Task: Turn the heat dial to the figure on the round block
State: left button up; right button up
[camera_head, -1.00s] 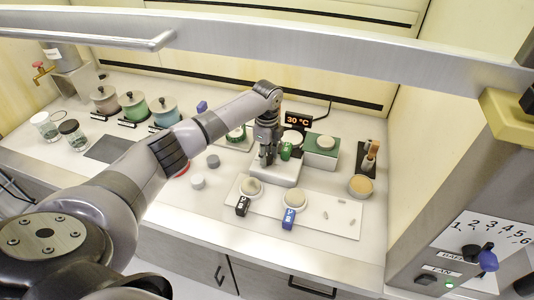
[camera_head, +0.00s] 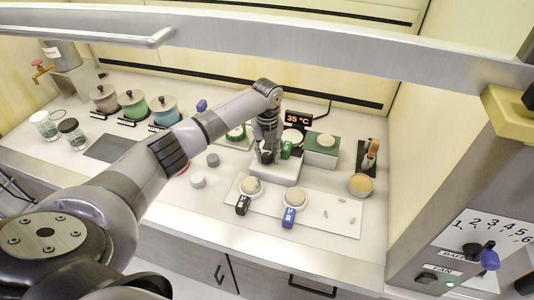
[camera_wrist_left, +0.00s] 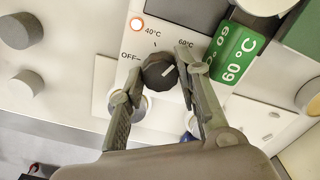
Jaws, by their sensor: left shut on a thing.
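My left gripper (camera_head: 266,157) is over the white hotplate (camera_head: 288,173) at the middle of the bench. In the left wrist view my left gripper (camera_wrist_left: 155,76) is shut on the black heat dial (camera_wrist_left: 158,73), with a finger on either side. The dial's white line points up and right, roughly toward the 60°C mark; OFF and 40°C lie further left. The green round block (camera_wrist_left: 232,52) reads 60 °C; it also stands in the head view (camera_head: 286,149). The display (camera_head: 298,119) reads 35 °C. My right gripper is out of view.
A green box (camera_head: 321,152) stands right of the hotplate. A white board (camera_head: 330,222) with two round dishes and black and blue tags lies in front. Several lidded pots (camera_head: 132,105) stand at the left. A metal rail (camera_head: 300,48) crosses above.

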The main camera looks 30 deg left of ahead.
aim_at(267, 156)
pick_arm(q)
jog(key=shift+m, duration=0.5)
jog(key=o, duration=1.1)
jog(key=shift+o, duration=0.2)
jog(key=shift+r, duration=0.25)
notch_tip(267, 156, up, 12)
jog(key=shift+f, duration=0.2)
